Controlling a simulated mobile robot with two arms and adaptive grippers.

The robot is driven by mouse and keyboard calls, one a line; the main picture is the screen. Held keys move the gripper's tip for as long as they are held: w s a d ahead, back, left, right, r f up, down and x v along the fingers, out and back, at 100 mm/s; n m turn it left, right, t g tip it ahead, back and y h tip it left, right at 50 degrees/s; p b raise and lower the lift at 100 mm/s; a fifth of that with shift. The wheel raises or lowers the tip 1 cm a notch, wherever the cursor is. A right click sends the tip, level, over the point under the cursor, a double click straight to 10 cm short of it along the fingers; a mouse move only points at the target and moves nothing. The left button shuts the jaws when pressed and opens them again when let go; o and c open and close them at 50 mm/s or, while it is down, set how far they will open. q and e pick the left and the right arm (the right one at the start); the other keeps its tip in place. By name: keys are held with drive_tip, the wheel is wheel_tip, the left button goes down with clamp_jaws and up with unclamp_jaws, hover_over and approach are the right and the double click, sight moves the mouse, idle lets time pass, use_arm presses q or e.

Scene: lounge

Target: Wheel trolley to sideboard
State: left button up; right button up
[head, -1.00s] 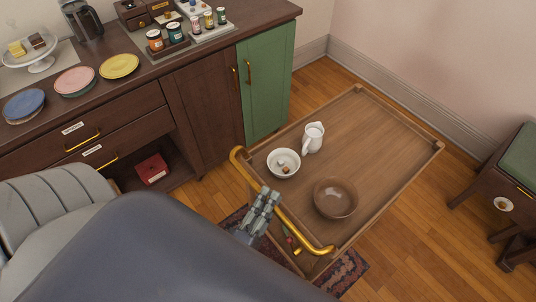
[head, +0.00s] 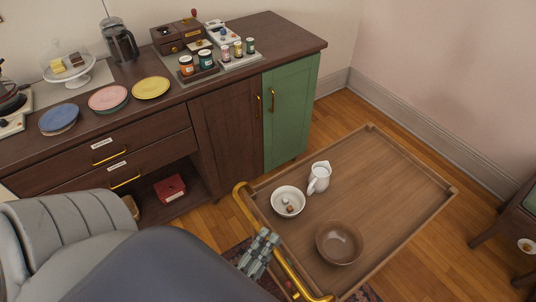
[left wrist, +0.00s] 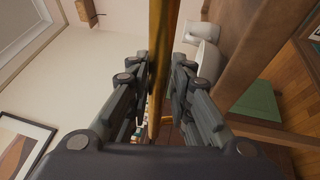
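The wooden trolley (head: 385,185) stands to the right of the dark wooden sideboard (head: 225,125), close to its green door (head: 290,110). Its gold push handle (head: 241,197) faces me. My left gripper (head: 262,250) is at the middle of this handle. In the left wrist view the gold bar (left wrist: 162,50) runs between the two fingers (left wrist: 160,90), which close in on it from both sides. A white bowl with small pieces in it (head: 288,201), a white jug (head: 319,177) and a brown bowl (head: 339,242) stand on the trolley top. My right gripper is not in view.
A grey upholstered chair (head: 65,235) stands at the lower left, before the sideboard. Wooden floor is free between trolley and wall. A patterned rug lies partly under the trolley. Plates and jars stand on the sideboard.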

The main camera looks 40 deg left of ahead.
use_arm(q)
drive_tip(key=shift+o, duration=0.7)
drive_tip(key=shift+s+r, duration=0.1)
drive_tip(key=shift+s, duration=0.05)
drive_tip(key=s+f, duration=0.2)
drive_tip(key=s, duration=0.9)
drive_tip(key=shift+s+d, duration=0.25)
drive_tip(key=shift+s, duration=0.15)
drive_tip(key=shift+f, duration=0.15)
